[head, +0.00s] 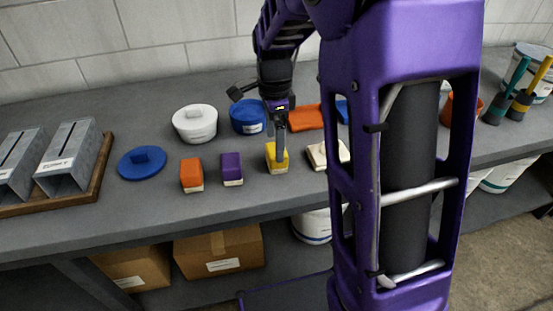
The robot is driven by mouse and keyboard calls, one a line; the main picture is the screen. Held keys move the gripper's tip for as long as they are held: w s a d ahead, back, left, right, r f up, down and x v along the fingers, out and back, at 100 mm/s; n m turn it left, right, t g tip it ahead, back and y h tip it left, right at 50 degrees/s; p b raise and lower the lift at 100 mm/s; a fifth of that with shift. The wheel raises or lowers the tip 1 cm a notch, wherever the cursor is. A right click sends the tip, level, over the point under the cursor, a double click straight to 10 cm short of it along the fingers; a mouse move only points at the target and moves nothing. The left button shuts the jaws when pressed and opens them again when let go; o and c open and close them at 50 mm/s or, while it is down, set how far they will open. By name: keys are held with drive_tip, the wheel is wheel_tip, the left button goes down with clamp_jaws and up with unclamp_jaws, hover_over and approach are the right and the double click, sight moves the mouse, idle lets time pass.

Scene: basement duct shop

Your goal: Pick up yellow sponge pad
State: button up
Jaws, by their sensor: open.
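The yellow sponge pad (271,163) stands on the grey workbench near its front edge, with a pale base layer below the yellow. My gripper (281,158) points down right at the pad, and a grey finger covers part of its yellow top and front. The jaws are open, but only one finger shows clearly. I cannot tell whether the fingers touch the pad or stand around it.
A purple pad (231,167) and an orange pad (191,173) stand to the left, and a cream pad (317,155) to the right. Behind are a white pot (195,123), a blue pot (247,116) and an orange cloth-like item (306,117). A blue lid (142,163) lies left.

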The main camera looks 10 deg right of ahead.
drive_tip(key=f, duration=0.2)
drive_tip(key=f+b, duration=0.1)
drive_tip(key=f, duration=0.2)
drive_tip(key=shift+s+d+f, duration=0.15)
drive_tip(key=shift+s+f, duration=0.05)
